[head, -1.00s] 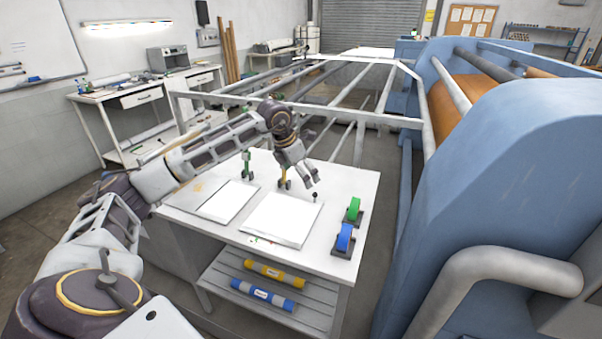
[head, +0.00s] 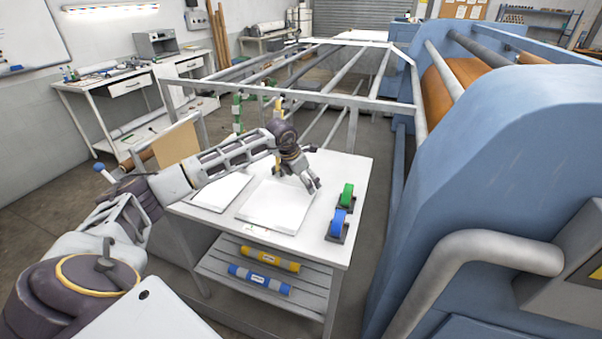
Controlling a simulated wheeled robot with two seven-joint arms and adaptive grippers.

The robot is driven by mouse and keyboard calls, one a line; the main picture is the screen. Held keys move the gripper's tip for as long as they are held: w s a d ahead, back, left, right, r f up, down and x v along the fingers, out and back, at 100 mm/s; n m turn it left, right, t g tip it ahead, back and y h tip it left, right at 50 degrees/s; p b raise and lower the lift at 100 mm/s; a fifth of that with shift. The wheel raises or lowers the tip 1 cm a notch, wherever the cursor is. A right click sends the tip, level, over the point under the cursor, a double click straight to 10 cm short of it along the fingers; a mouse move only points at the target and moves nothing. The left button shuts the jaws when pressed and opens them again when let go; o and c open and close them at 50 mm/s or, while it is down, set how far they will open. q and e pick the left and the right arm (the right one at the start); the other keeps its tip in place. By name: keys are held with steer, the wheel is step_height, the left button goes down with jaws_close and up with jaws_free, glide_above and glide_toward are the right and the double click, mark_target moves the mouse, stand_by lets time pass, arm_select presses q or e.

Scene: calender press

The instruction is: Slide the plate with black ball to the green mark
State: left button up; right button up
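Two flat white plates lie on the white table (head: 350,172): a smaller left one (head: 221,190) and a larger right one (head: 275,208). My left gripper (head: 312,188) is low over the back right corner of the larger plate, fingers pointing down and right. Whether it touches the plate, and how far its fingers are apart, I cannot tell. The black ball is hidden from view, at or behind the gripper. A green upright piece (head: 237,112) and a yellow one (head: 277,104) show beyond the table's back edge. I cannot tell whether the green piece is the green mark. My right gripper is out of view.
A green roll holder (head: 347,195) and a blue one (head: 338,224) stand at the table's right side. Yellow (head: 270,259) and blue (head: 259,279) rolls lie on the lower shelf. The blue press (head: 480,180) stands close on the right. A tan board (head: 176,144) shows behind my arm.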

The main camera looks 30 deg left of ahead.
arm_select(q)
steer(key=shift+x, duration=1.25)
steer(key=shift+w+f, duration=0.1)
steer(key=shift+f, duration=0.2)
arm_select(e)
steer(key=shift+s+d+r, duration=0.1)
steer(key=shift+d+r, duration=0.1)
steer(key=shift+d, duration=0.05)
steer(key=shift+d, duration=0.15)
arm_select(q)
steer(key=shift+c, duration=0.4)
